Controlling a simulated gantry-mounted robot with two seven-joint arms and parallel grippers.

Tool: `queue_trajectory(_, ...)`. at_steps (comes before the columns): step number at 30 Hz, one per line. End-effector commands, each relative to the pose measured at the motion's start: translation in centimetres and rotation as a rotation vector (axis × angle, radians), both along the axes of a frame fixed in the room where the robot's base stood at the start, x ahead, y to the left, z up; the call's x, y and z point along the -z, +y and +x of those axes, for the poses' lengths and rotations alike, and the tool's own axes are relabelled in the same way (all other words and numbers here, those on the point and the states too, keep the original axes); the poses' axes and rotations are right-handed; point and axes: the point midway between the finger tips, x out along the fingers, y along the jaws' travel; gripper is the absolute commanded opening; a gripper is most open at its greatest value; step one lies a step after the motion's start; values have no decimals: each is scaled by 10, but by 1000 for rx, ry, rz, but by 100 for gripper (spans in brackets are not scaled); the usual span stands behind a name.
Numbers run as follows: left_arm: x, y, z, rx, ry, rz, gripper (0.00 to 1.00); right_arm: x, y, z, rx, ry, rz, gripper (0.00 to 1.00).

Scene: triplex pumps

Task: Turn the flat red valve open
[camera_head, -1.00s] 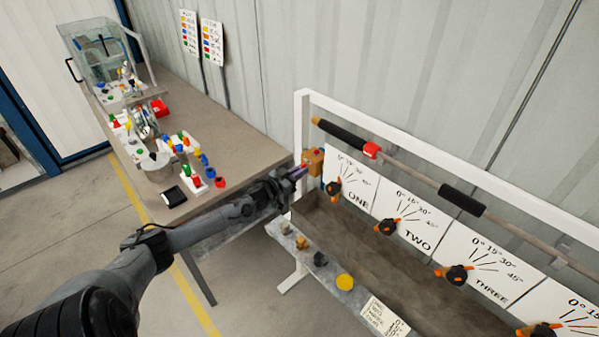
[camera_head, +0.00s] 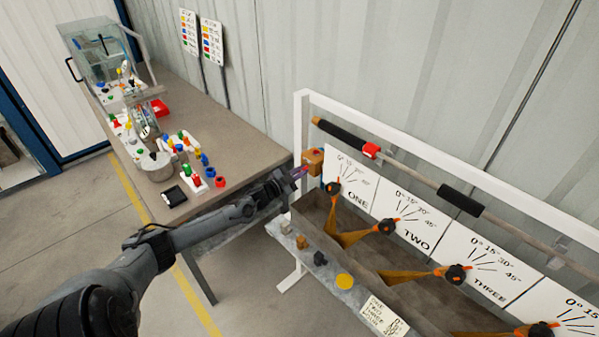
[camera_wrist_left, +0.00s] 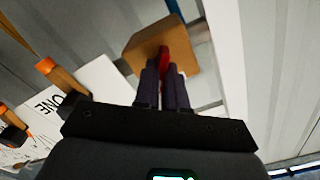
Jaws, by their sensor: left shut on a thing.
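The flat red valve (camera_wrist_left: 164,60) sits on an orange-brown box (camera_head: 313,160) at the left end of the white frame. My left gripper (camera_wrist_left: 163,75) is shut on the red valve in the left wrist view; its dark fingers lie either side of it and hide part of it. In the head view the left gripper (camera_head: 298,173) reaches the box from the left, with its fingertips at the box's near side. Brownish streams (camera_head: 352,239) run from several orange-and-black nozzles (camera_head: 386,227) into the trough. My right gripper is not in view.
Panels marked ONE, TWO and THREE (camera_head: 488,262) stand behind the trough (camera_head: 400,268). A grey ledge (camera_head: 300,258) with small blocks and a yellow disc runs along its front. A cluttered brown table (camera_head: 235,150) stands at left. A rail (camera_head: 415,175) crosses above the panels.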

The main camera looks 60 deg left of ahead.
Motion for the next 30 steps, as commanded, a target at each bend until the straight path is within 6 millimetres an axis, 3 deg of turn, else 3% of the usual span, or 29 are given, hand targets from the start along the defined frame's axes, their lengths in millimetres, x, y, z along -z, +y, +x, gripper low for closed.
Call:
queue_trajectory(18,3,-2,0,1,105,570,0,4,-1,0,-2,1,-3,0)
queue_trajectory(30,5,-2,0,3,155,838,0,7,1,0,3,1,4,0)
